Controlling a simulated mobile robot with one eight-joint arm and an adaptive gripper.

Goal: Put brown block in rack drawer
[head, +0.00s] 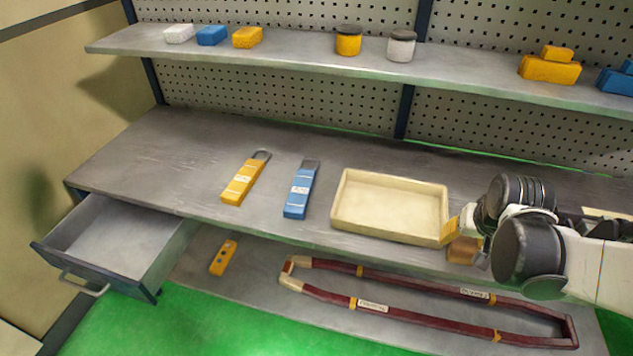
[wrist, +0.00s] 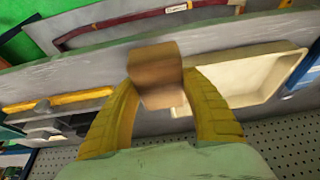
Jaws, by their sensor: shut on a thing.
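The brown block (wrist: 156,72) is between the two yellow fingers of my gripper (wrist: 157,98) in the wrist view, and the gripper is shut on it. In the head view the brown block (head: 463,250) shows at the tip of my gripper (head: 458,238), by the front edge of the workbench, just right of the cream tray. One finger is partly hidden by the gripper body. The rack drawer (head: 92,278) is pulled open at the left end of the bench, and its visible inside is empty.
The cream tray (head: 335,213) is empty on the workbench (head: 165,150). A yellow tool (head: 243,182) and a blue tool (head: 299,195) lie between tray and drawer. Below are a yellow piece (head: 223,258) and a dark red loop (head: 420,315). The upper shelf (head: 290,50) holds several blocks and two jars.

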